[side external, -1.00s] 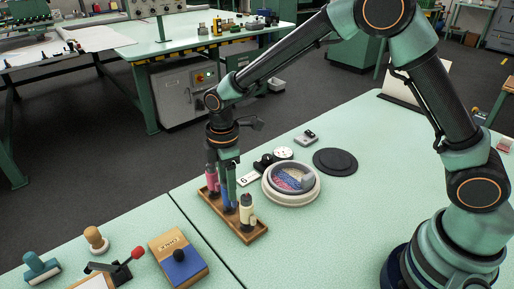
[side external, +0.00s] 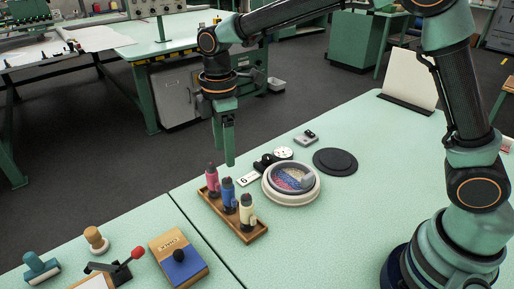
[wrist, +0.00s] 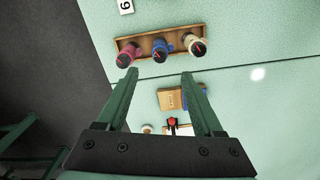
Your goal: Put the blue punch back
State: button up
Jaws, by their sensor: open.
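The blue punch (side external: 228,194) stands upright in the middle of a wooden tray (side external: 247,236), between the pink punch (side external: 212,180) and the cream punch (side external: 246,211). In the wrist view the blue punch (wrist: 161,49) is again the middle one on the tray (wrist: 201,31), beyond my fingertips. My gripper (side external: 229,163) is above and just behind the tray, pointing down and apart from the punches. In the wrist view my gripper (wrist: 158,76) is open, with nothing between its fingers.
A round bowl (side external: 291,199) with coloured contents is right of the tray. A black disc (side external: 335,161), a number card (side external: 249,179) and a small grey device (side external: 305,138) lie nearby. A wooden box with a blue front (side external: 183,266) and stamps (side external: 96,239) stand front left.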

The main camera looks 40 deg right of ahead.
jog(key=s+d+r+m+t, duration=0.3)
jog(key=s+d+r+m, duration=0.35)
jog(key=d+r, duration=0.2)
jog(key=s+d+f+m+t, duration=0.1)
jog(key=s+d+m+t, duration=0.1)
jog(key=s+d+m, duration=0.6)
jog(key=shift+m+t, duration=0.3)
jog(key=shift+m, duration=0.05)
